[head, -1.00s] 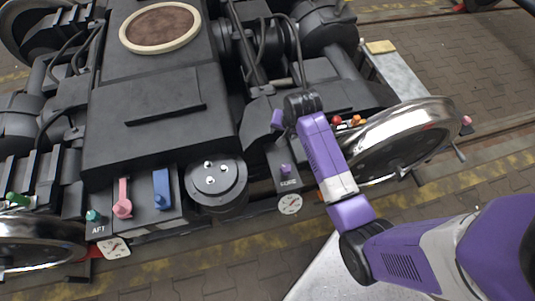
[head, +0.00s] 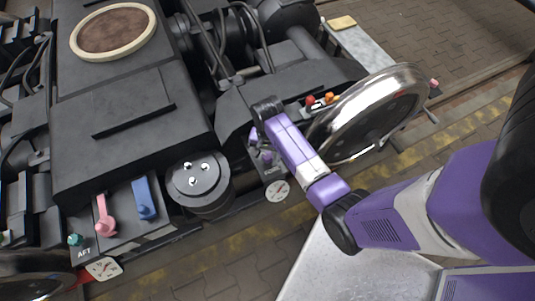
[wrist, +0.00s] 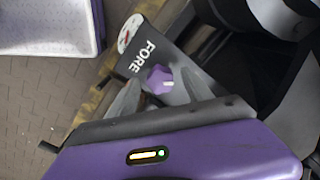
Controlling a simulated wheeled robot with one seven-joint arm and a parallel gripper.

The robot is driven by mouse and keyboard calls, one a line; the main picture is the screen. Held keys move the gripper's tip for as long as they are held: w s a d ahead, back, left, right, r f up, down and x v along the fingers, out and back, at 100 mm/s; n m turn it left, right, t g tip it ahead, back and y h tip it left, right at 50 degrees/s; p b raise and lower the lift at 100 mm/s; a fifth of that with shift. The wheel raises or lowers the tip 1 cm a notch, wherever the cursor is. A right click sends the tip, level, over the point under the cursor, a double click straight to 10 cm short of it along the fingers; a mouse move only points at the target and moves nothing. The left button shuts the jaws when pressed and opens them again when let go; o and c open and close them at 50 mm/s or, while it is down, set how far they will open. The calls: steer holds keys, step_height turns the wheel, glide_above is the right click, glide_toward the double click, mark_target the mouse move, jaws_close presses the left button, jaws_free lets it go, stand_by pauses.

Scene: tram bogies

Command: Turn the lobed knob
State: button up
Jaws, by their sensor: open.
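A small purple lobed knob (head: 266,157) sits on the dark panel marked FORE; in the wrist view the knob (wrist: 158,79) shows a pale mark on its edge. My gripper (head: 255,139) is just above and left of it in the head view. In the wrist view my gripper (wrist: 159,77) is open, with one grey finger on each side of the knob. I see no clear contact, and cannot tell whether the fingertips reach down around it. A teal knob (head: 75,240) sits on the panel marked AFT at the lower left.
A round dial plate (head: 277,191) is beside the FORE panel. A pink lever (head: 104,217) and a blue lever (head: 146,199) stand left of a round cap (head: 199,181).

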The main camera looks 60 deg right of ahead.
jaws_close()
stand_by(0.3)
steer(key=shift+n+p, duration=0.3)
